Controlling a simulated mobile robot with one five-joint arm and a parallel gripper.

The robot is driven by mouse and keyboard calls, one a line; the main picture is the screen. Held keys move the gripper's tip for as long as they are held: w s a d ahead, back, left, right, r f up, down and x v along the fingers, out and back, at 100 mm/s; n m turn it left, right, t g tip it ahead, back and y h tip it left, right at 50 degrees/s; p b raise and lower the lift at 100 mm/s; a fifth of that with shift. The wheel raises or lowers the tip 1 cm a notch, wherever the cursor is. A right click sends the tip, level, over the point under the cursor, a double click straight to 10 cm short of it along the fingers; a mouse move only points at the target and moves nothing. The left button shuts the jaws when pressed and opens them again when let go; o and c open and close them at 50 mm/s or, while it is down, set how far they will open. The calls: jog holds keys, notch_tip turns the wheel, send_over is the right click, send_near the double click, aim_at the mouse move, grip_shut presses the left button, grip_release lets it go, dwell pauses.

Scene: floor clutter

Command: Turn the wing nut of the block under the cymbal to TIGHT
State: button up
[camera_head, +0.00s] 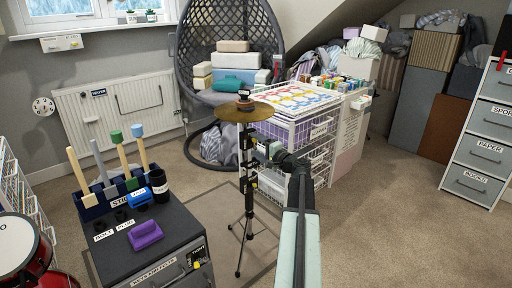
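The brass cymbal (246,112) sits on top of a thin black stand (249,210) with tripod feet, in the middle of the view. A small dark block with a topper rests above the cymbal's centre. Below the cymbal, the stand's pole carries small dark fittings and pale labels. The wing nut and the label wording are too small to make out. My arm reaches up from the bottom, and my gripper (265,150) is just right of the pole, below the cymbal. Its fingers are small and dark against the clutter, so I cannot tell whether they touch anything.
A white wire-drawer unit (298,132) stands close behind and right of the stand. A dark cabinet (160,243) with tools and a purple object (145,235) is at the left front. A red drum (22,250) is far left. Carpet at the right is clear.

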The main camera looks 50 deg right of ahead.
jog(key=s, duration=0.8)
jog(key=shift+a, duration=0.25)
jog(key=shift+f, duration=0.1)
